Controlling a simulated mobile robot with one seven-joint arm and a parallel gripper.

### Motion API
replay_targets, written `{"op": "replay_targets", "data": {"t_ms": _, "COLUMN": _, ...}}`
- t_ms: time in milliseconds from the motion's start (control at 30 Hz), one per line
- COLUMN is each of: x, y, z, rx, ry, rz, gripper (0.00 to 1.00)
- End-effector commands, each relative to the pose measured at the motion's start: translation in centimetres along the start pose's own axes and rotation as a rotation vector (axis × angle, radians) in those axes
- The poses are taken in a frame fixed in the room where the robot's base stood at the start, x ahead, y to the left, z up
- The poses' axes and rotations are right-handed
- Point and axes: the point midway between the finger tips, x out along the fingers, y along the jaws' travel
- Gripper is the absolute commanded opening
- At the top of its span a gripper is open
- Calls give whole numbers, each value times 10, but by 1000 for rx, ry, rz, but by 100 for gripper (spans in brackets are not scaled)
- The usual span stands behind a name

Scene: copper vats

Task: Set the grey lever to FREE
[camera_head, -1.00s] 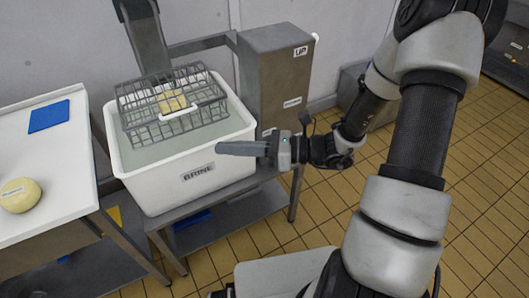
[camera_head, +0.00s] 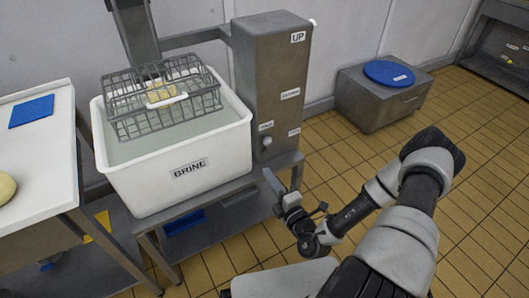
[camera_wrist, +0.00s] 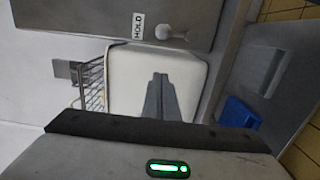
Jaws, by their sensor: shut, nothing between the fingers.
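A grey metal column (camera_head: 270,80) stands right of the brine vat. A small grey knob (camera_head: 266,142), apparently the lever, sits low on its front. In the wrist view the lever (camera_wrist: 172,32) shows as a rounded grey piece beside a HOLD label (camera_wrist: 138,25). Other labels on the column are too small to read, except UP (camera_head: 298,37). My gripper (camera_head: 268,176) is shut and empty, below the lever in the head view and apart from it. Its closed fingers also show in the wrist view (camera_wrist: 160,84).
A white vat (camera_head: 170,178) marked BRINE holds liquid, with a wire basket (camera_head: 160,97) above it. A white table (camera_head: 40,140) stands at left. A metal box with a blue lid (camera_head: 389,72) is at back right. Tiled floor is clear at right.

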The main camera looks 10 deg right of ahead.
Motion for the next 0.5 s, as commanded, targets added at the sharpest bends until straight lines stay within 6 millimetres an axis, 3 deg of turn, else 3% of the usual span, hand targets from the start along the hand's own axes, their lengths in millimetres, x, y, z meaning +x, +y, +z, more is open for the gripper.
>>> {"op": "replay_targets", "data": {"t_ms": 267, "x": 7, "y": 0, "z": -1, "rx": -3, "ry": 4, "rz": 2, "gripper": 0}}
{"op": "replay_targets", "data": {"t_ms": 500, "x": 47, "y": -1, "z": -2, "rx": -6, "ry": 7, "rz": 4, "gripper": 0}}
